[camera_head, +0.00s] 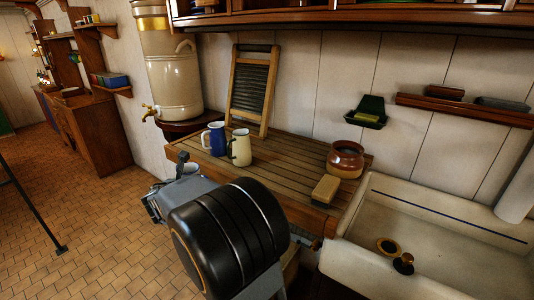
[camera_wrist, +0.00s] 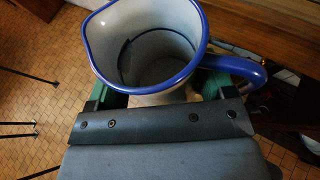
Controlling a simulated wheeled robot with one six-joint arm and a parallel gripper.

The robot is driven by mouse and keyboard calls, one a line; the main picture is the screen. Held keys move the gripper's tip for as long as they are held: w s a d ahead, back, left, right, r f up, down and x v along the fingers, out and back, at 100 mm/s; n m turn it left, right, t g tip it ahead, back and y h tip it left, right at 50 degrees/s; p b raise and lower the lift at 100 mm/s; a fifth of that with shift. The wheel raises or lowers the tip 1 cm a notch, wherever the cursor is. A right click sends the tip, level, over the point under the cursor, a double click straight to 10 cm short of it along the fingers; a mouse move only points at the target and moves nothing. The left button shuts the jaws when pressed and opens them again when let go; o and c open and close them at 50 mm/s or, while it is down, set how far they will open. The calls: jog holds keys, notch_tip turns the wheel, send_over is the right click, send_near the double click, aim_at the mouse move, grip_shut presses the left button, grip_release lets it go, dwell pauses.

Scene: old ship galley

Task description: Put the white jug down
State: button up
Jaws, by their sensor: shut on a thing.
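The white jug (camera_wrist: 145,45) has a blue rim and a blue handle. It fills the top middle of the wrist view, mouth toward the camera, and looks empty. My gripper (camera_wrist: 160,97) is shut on it, a green-sided finger on each side. In the head view only a small pale part of the jug (camera_head: 190,168) shows beyond my arm, near the front left edge of the wooden draining board (camera_head: 285,150). The wrist view shows floor tiles to the jug's left and wood at the upper right. The jug's base is hidden.
A blue jug (camera_head: 214,139) and a cream jug (camera_head: 240,148) stand at the board's left. A washboard (camera_head: 250,88) leans behind. A brown pot (camera_head: 345,160) and a brush (camera_head: 326,189) are at the right, beside the sink (camera_head: 450,245). The board's middle is clear.

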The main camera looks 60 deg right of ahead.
jog(key=s+d+r+m+g+h+p, duration=0.1)
jog(key=s+d+r+m+g, duration=0.6)
jog(key=s+d, duration=0.4)
jog(key=s+d+r+m+g, duration=0.4)
jog(key=s+d+r+g, duration=0.35)
jog(key=s, duration=0.55)
jog(key=shift+t, duration=0.85)
jog(key=shift+w+d+f+p, duration=0.55)
jog(key=shift+w+d+f, duration=0.95)
jog(key=shift+w+f, duration=0.45)
jog(key=shift+w+d+f+p, duration=0.5)
jog(key=shift+w+d+f, duration=1.15)
jog(key=shift+f, duration=0.4)
jog(key=shift+w+d+f+p, duration=0.55)
jog(key=shift+w+d+f, duration=0.8)
jog(key=shift+w+f, duration=0.65)
jog(key=shift+f, duration=0.1)
jog(key=o, duration=1.4)
jog(key=shift+f, duration=0.1)
jog(key=shift+o, duration=0.2)
